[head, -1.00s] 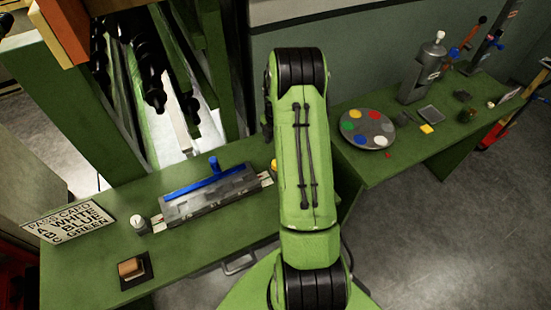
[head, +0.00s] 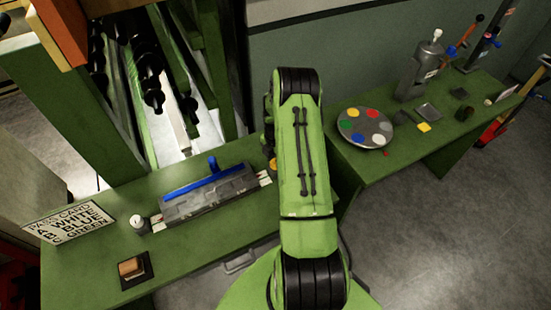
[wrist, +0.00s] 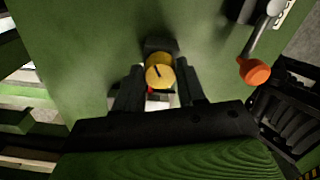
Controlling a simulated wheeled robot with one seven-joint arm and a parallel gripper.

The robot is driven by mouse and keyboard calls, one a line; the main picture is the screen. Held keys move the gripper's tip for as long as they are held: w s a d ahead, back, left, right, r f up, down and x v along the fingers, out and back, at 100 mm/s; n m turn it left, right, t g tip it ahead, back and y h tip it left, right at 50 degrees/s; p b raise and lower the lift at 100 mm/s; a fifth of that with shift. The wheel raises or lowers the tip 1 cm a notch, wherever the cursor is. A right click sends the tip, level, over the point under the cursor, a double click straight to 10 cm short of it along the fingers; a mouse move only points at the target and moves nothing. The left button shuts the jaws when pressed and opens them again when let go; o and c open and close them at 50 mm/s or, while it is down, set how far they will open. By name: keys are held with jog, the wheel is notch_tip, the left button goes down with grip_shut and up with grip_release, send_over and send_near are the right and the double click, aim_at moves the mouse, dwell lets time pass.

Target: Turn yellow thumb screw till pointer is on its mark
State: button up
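The yellow thumb screw (wrist: 159,76) shows in the wrist view as a round knob with a short dark line on its face. My gripper (wrist: 160,80) has one black finger on each side of it. The fingers lie very close to the knob's sides, and I cannot tell whether they touch it. A white plate with a bit of red (wrist: 152,92) shows just below the knob, partly hidden; I cannot read a mark there. In the head view only a sliver of the yellow screw (head: 272,163) shows beside my green arm, at the right end of the grey fixture (head: 212,196).
A blue bar with an upright handle (head: 212,169) lies on the fixture. A lever with an orange knob (wrist: 255,72) stands right of my gripper in the wrist view. A pass card (head: 70,222), a small white-topped bottle (head: 139,224) and a paint palette (head: 365,128) are farther off.

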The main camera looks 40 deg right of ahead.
jog(key=shift+c, duration=1.3)
jog(key=shift+b, duration=0.3)
jog(key=m+b, duration=0.2)
jog(key=m, duration=0.1)
jog(key=shift+d+f, duration=0.1)
jog(key=m+b, duration=0.3)
jog(key=m, duration=0.1)
jog(key=shift+m, duration=0.3)
jog(key=m+b, duration=0.2)
jog(key=m, duration=0.1)
jog(key=shift+m, duration=0.4)
jog(key=m+b, duration=0.2)
jog(key=m, duration=0.7)
jog(key=m+b, duration=0.1)
jog(key=m, duration=0.2)
jog(key=shift+s+a+b, duration=0.1)
jog(key=shift+a+b, duration=0.1)
jog(key=shift+b, duration=0.1)
jog(key=shift+m, duration=0.3)
